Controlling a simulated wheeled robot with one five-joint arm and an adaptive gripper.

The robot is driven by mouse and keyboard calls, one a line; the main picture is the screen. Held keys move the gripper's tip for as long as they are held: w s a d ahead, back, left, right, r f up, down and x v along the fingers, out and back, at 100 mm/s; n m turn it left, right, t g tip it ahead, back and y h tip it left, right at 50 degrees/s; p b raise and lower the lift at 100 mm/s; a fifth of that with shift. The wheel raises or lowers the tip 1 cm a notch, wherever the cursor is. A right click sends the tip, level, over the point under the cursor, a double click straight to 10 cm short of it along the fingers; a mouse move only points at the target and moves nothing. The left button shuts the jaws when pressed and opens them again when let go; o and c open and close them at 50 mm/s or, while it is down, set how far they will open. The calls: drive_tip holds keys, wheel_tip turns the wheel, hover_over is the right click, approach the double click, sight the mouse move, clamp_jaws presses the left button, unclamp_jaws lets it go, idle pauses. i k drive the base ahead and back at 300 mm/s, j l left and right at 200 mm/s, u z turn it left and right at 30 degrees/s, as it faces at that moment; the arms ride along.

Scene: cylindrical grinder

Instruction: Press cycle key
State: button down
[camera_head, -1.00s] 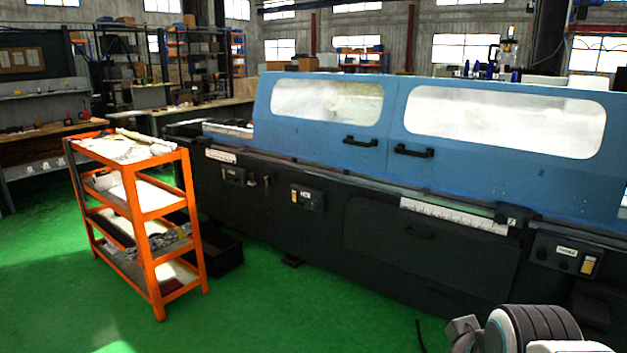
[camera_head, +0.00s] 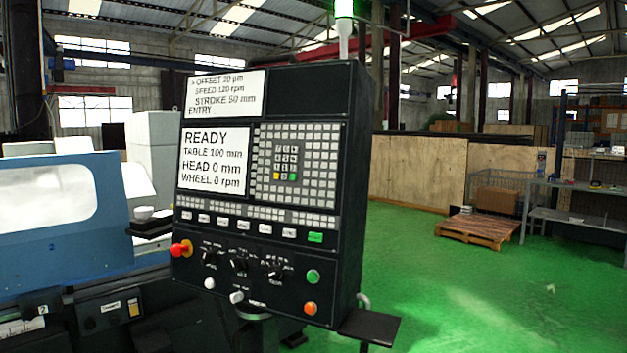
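The black control panel (camera_head: 270,190) of the grinder stands upright in the middle of the head view. Its main screen (camera_head: 217,158) reads READY, TABLE 100 mm, HEAD 0 mm, WHEEL 0 rpm. The upper screen (camera_head: 228,98) lists offset, speed, stroke and entry. Below runs a row of white labelled keys (camera_head: 243,227), with a green key (camera_head: 315,237) at its right end; its label is too small to read surely. A green round button (camera_head: 313,276) and an orange one (camera_head: 310,308) sit lower right. My gripper is not in view.
A red emergency knob (camera_head: 182,249) juts out at the panel's lower left. A small black shelf (camera_head: 370,327) sticks out at its lower right. The blue grinder hood (camera_head: 65,225) is at the left. Green floor (camera_head: 470,290) lies open to the right, with a pallet (camera_head: 483,230) farther back.

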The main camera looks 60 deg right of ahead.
sight(315, 236)
drive_tip(key=z, duration=1.7)
